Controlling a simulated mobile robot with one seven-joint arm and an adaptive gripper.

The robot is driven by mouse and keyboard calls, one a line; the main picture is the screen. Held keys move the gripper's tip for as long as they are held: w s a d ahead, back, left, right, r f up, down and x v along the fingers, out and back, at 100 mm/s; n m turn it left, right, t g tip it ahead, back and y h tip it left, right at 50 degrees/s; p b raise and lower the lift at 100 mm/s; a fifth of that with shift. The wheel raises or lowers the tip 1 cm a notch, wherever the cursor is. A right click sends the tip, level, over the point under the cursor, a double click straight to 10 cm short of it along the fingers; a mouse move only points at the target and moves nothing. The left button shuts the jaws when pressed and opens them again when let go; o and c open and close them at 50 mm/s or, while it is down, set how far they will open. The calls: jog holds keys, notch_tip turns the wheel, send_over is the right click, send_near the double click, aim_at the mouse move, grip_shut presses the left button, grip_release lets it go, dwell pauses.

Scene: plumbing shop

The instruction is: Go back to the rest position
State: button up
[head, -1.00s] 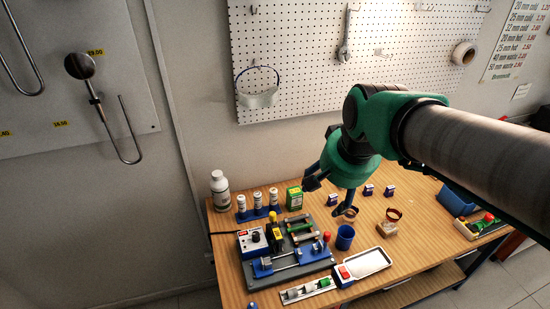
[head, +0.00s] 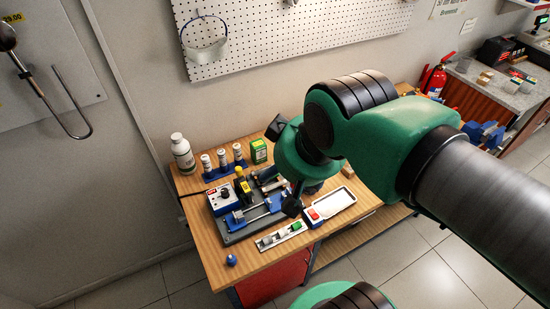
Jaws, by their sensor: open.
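My gripper (head: 284,168) hangs at the end of my green and grey arm, over the wooden workbench (head: 207,268) in the head view. Its dark fingers are spread apart, one toward the back of the bench and one lower, near the blue-and-grey fixture (head: 232,238). I see nothing held between them. The green wrist partly covers the fingers. The gripper's height above the bench is hard to tell. The arm hides much of the bench's right part.
A white bottle (head: 183,155), several white-capped containers on a blue rack and a green box (head: 258,151) stand at the back. A fire extinguisher (head: 435,78) and a counter (head: 490,85) are at right. Floor is clear in front.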

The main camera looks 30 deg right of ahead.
notch_tip(320, 180, down, 9)
jog(key=b, duration=0.9)
jog(key=o, duration=0.8)
jog(key=shift+f, duration=0.1)
